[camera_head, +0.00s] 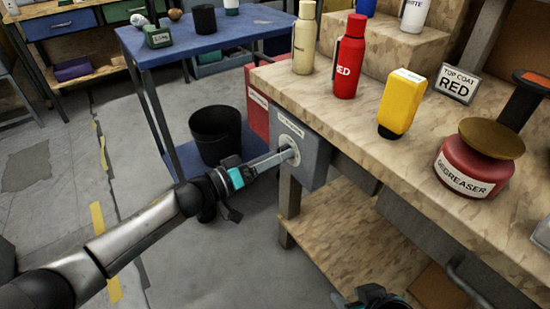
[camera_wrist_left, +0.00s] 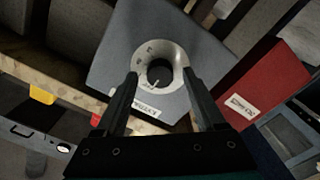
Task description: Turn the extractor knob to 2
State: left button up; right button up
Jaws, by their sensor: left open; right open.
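The extractor knob (camera_wrist_left: 160,73) is a dark round knob on a pale dial plate (camera_wrist_left: 180,58). It is on the grey box (camera_head: 318,160) at the bench's left end. My left gripper (camera_head: 288,154) reaches the dial from the left. In the left wrist view my left gripper (camera_wrist_left: 160,74) is open, with one finger on each side of the knob; I cannot tell whether they touch it. The dial's marks are too small to read, and the knob's setting is unclear. In the head view the fingers partly hide the dial. My right gripper (camera_head: 376,298) shows only partly at the bottom edge, open.
A red box (camera_head: 257,105) adjoins the grey box. The wooden bench (camera_head: 340,112) holds a cream bottle (camera_head: 304,40), a red bottle (camera_head: 348,60), a yellow bottle (camera_head: 401,100) and a degreaser pot (camera_head: 468,170). A black bin (camera_head: 216,135) stands behind my left arm. Floor is open at left.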

pick_arm(q)
jog(key=shift+c, duration=0.4)
grip_shut()
